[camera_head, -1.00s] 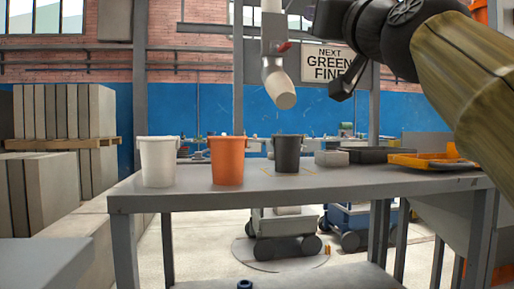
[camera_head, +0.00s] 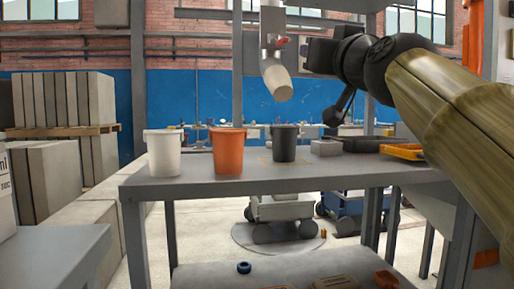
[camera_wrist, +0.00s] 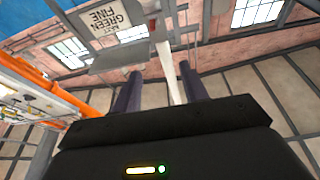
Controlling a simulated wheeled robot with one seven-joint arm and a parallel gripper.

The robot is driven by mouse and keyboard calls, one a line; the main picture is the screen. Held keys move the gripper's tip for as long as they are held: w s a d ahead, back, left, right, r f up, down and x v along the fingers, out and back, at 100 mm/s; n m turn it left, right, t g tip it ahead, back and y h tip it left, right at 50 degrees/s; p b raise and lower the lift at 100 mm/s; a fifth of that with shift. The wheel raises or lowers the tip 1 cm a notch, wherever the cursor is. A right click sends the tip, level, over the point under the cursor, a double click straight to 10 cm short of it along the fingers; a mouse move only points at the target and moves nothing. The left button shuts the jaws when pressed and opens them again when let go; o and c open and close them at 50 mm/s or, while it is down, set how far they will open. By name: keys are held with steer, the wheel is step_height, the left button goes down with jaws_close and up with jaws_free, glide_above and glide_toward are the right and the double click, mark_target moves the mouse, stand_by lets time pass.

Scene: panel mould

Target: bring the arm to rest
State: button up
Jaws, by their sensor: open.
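My arm reaches in from the right in the head view, with a tan forearm (camera_head: 440,105) and a black wrist (camera_head: 365,62). It is raised above the right part of the grey table (camera_head: 290,182). In the wrist view my gripper (camera_wrist: 158,84) shows two dark fingers standing apart. I see nothing held between them; a pale post shows beyond the gap. The fingertips cannot be made out clearly in the head view.
White (camera_head: 163,153), orange (camera_head: 227,152) and black (camera_head: 284,144) buckets stand on the table. A grey block (camera_head: 325,148) and an orange tray (camera_head: 402,151) are to their right. A white nozzle (camera_head: 277,82) hangs close left of my wrist. Slabs (camera_head: 65,100) stand at left.

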steer(key=w+d+f+m+g+h+p, duration=0.1)
steer(key=w+f+g+p, duration=0.35)
steer(key=f, duration=0.65)
steer(key=w+f+g+h+p, duration=0.1)
steer(key=w+f+g+p, duration=0.4)
steer(key=f, duration=0.7)
steer(key=s+d+f+g+p, duration=0.2)
steer(key=s+f+g+p, duration=0.5)
steer(key=f, duration=0.8)
steer(key=s+f+g+h+p, duration=0.1)
steer(key=s+f+p, duration=0.25)
steer(key=s, duration=0.45)
steer(key=s+f+g+p, duration=0.1)
steer(key=s+f+p, duration=0.25)
steer(key=s, duration=0.45)
step_height(320, 180, up, 37)
steer(key=p, duration=3.7)
steer(key=shift+w+d+m, duration=0.15)
steer(key=shift+d+m, duration=0.15)
steer(key=shift+r, duration=0.1)
